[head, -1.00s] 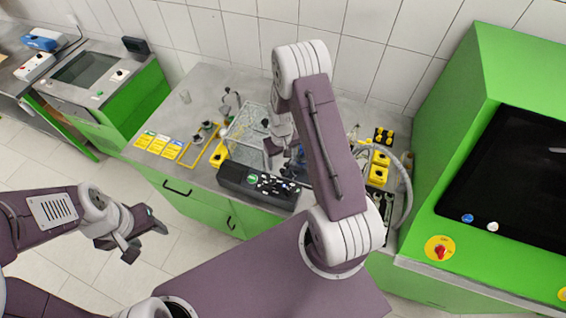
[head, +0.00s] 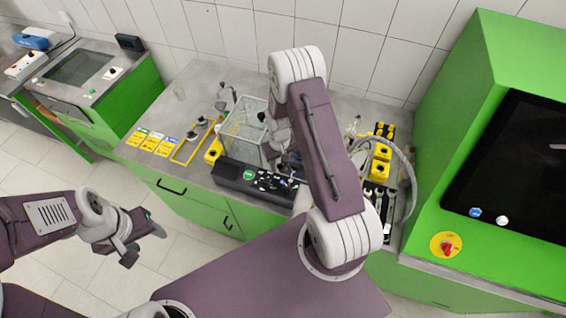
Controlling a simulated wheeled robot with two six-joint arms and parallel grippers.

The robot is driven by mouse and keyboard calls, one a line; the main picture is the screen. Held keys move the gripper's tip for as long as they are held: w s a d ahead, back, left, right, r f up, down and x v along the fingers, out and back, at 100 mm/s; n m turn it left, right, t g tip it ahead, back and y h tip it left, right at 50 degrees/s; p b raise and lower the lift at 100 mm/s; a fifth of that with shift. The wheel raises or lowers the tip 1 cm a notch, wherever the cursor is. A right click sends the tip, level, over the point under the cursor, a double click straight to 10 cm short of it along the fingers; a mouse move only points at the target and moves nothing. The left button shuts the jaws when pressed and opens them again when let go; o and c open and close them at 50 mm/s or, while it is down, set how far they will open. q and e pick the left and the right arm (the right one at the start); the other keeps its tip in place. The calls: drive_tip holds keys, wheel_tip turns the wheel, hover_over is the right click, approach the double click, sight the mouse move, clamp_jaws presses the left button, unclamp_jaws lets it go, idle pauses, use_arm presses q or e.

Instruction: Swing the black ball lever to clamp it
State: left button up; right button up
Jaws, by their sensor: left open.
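The black ball lever is hard to make out. A small black ball (head: 262,116) shows at the clear-walled test fixture (head: 240,128) on the bench, just left of my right wrist, and may be its knob. My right gripper (head: 274,152) is at the fixture's right side, mostly hidden by my own arm. I cannot see its fingertips or whether it touches the lever. My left gripper (head: 145,243) is open and empty over the floor, left of the bench and well away from the fixture.
Yellow cards (head: 157,143) and a yellow frame (head: 186,153) lie left of the fixture. Yellow boxes (head: 380,160) and a grey hose (head: 407,165) are to the right. A green cabinet (head: 450,190) bounds the right side.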

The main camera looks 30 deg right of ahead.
drive_tip(key=c, duration=0.5)
